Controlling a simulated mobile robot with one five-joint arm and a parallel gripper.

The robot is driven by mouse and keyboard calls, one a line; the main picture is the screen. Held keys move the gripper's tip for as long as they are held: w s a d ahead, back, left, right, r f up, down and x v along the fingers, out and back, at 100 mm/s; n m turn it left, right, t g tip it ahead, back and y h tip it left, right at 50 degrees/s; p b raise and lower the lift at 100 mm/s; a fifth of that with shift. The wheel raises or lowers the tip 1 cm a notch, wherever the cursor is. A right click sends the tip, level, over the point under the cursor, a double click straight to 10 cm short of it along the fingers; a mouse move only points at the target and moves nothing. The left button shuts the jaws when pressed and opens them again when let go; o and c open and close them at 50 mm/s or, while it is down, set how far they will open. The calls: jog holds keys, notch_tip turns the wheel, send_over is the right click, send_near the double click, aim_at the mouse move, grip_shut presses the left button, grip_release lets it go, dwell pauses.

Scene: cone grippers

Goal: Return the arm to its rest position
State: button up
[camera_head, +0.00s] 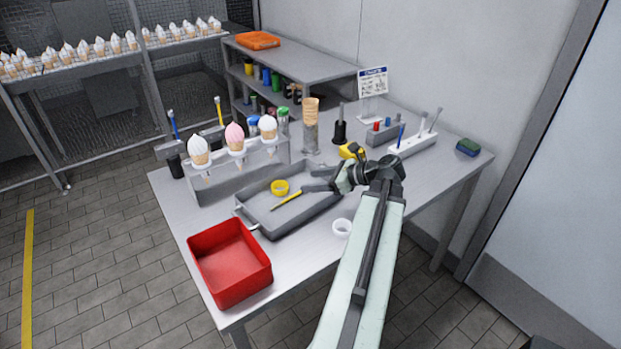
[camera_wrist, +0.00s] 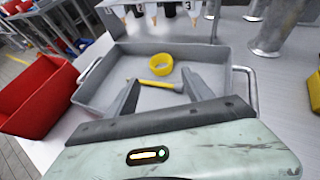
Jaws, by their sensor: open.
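My arm reaches from the bottom of the head view over the table (camera_head: 300,262), with its wrist bent to the left. My gripper (camera_head: 308,181) is above the right part of a grey tray (camera_head: 262,228). In the wrist view the two fingers of my gripper (camera_wrist: 158,92) are spread apart with nothing held between them. Beyond them in the tray lie a yellow ring (camera_wrist: 160,63) and a yellow-handled tool (camera_wrist: 152,84). The tool also shows in the head view (camera_head: 288,199), next to the ring (camera_head: 280,187).
A red bin (camera_head: 229,262) stands at the table's front left corner. A white ring (camera_head: 342,228) lies right of the tray. A rack (camera_head: 240,172) with three ice cream cones stands behind it. A cone stack (camera_head: 311,112), a sign (camera_head: 373,82) and tool holders stand further back.

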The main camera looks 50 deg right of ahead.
dwell(0.3)
jog(key=w+a+r+n+g+y+p, duration=0.1)
jog(key=w+a+r+n+y+p, duration=0.25)
jog(key=w+a, duration=0.95)
jog(key=w+a+n+g+y+p, duration=0.1)
jog(key=w+a+n+g+p, duration=0.2)
jog(key=a, duration=0.8)
jog(key=w+a+n+g+y, duration=0.15)
jog(key=w+a, duration=0.25)
jog(key=a, duration=0.6)
jog(key=s+a+f+n+g+h+p, duration=0.2)
jog(key=a+f+n+g+h, duration=0.1)
jog(key=a+n, duration=0.6)
jog(key=s+a+f+n+g+h+p, duration=0.2)
jog(key=a+n+g+h, duration=0.15)
jog(key=a+n, duration=0.55)
jog(key=d+n, duration=0.1)
jog(key=n, duration=0.1)
jog(key=d+f+n+h, duration=0.1)
jog(key=d+n, duration=0.1)
jog(key=d+n+h, duration=0.1)
jog(key=n, duration=0.2)
jog(key=shift+s+d+f+h, duration=0.15)
jog(key=shift+s+f+h, duration=0.1)
jog(key=shift+s, duration=0.15)
